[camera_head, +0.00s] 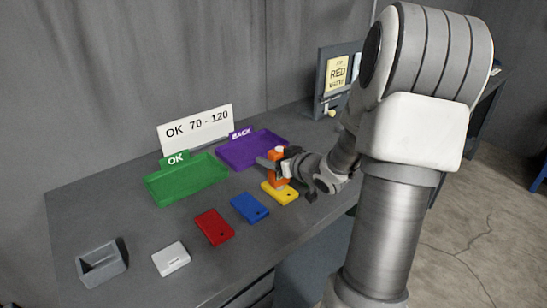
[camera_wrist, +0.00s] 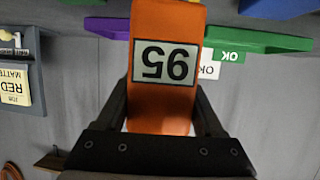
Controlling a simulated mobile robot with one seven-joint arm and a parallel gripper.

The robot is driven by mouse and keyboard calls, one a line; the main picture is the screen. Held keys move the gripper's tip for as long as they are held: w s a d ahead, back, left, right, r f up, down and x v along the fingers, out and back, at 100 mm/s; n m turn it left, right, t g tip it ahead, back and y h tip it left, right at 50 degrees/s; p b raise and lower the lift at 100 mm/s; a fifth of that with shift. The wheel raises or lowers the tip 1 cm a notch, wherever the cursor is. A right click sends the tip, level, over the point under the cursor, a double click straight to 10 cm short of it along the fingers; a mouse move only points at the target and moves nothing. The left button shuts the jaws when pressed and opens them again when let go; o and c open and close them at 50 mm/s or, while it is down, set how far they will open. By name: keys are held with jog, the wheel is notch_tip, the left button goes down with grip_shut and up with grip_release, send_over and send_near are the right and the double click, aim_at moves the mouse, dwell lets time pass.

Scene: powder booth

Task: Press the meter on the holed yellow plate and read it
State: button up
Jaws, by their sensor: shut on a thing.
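An orange meter (camera_head: 278,183) stands upright over the yellow plate (camera_head: 289,198) on the grey bench. Its lower end looks to be on the plate, though the exact contact is too small to tell. My gripper (camera_head: 285,169) is shut on the meter. In the wrist view, the orange meter (camera_wrist: 165,25) fills the middle, between the two dark fingers of my gripper (camera_wrist: 162,108). Its screen (camera_wrist: 166,63) appears upside down and reads 95. The yellow plate is not visible in the wrist view. Its hole is hard to make out in the head view.
Blue (camera_head: 250,207) and red (camera_head: 214,227) plates, a white block (camera_head: 171,259) and an open grey box (camera_head: 101,263) lie to the left. Behind are a green OK tray (camera_head: 187,183), a purple BACK tray (camera_head: 238,157), an "OK 70 - 120" sign (camera_head: 196,130) and a RED job board (camera_head: 338,75).

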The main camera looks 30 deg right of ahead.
jog(key=shift+f, duration=0.1)
dwell(0.3)
notch_tip(320, 180, up, 6)
jog(key=p, duration=0.6)
dwell(1.1)
